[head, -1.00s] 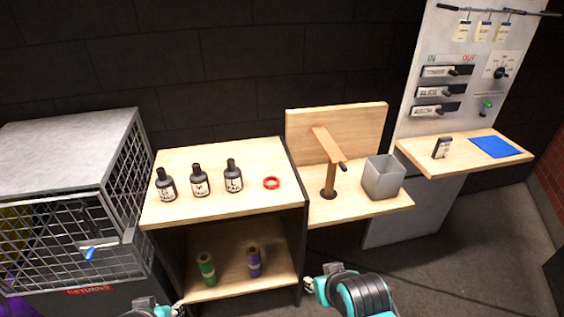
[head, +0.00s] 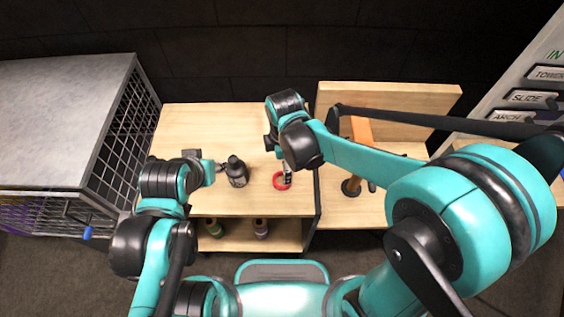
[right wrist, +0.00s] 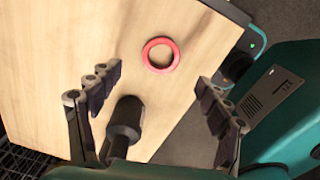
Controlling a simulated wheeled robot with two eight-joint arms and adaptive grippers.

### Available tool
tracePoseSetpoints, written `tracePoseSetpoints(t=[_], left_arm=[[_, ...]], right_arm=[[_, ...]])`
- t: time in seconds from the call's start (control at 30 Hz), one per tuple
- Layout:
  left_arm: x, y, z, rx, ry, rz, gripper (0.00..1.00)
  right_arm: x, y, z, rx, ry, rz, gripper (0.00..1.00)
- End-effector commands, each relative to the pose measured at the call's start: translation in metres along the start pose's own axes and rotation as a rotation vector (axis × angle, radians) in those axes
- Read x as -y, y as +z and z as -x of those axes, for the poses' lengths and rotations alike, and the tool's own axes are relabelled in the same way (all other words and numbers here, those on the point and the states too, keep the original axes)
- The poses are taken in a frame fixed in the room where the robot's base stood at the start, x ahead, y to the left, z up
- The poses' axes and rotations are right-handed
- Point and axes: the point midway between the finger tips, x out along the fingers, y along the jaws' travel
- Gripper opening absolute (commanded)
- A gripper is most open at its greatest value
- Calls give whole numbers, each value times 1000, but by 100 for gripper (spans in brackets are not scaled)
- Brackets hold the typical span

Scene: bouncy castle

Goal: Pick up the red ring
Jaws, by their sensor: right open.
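The red ring (head: 276,182) lies flat on the wooden top of the shelf unit, near its right edge. In the right wrist view the ring (right wrist: 146,55) lies beyond the fingertips, with nothing touching it. My right gripper (head: 285,174) hangs over the ring in the head view and partly covers it. In the right wrist view my right gripper (right wrist: 158,80) is open and empty, its fingers spread wide. My left gripper (head: 214,167) is over the left part of the top, left of a dark bottle; its fingers are too small to read.
The dark bottle (head: 237,174) stands left of the ring; it shows low between the right fingers in the wrist view (right wrist: 126,118). Spools (head: 261,228) stand on the lower shelf. A wire cage (head: 120,130) is at left, and a wooden stand (head: 395,100) is at right.

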Motion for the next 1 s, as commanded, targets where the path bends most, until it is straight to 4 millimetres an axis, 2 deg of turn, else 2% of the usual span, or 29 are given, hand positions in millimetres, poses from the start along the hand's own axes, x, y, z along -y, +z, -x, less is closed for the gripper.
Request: tracePoseSetpoints(t=[0.13,0.6,0.9,0.93,1.0], left_arm=[[0,1,-1,0,0,0,40],[0,17,-24,0,0,0,40],[0,17,-24,0,0,0,40],[0,17,-24,0,0,0,40],[0,17,-24,0,0,0,40]], right_arm=[[-1,-5,-13,3,-16,51,77],[3,-3,-77,3,-14,48,77],[4,-2,-80,3,-14,47,77],[4,-2,-80,3,-14,47,72],[4,-2,-80,3,-14,47,54]])
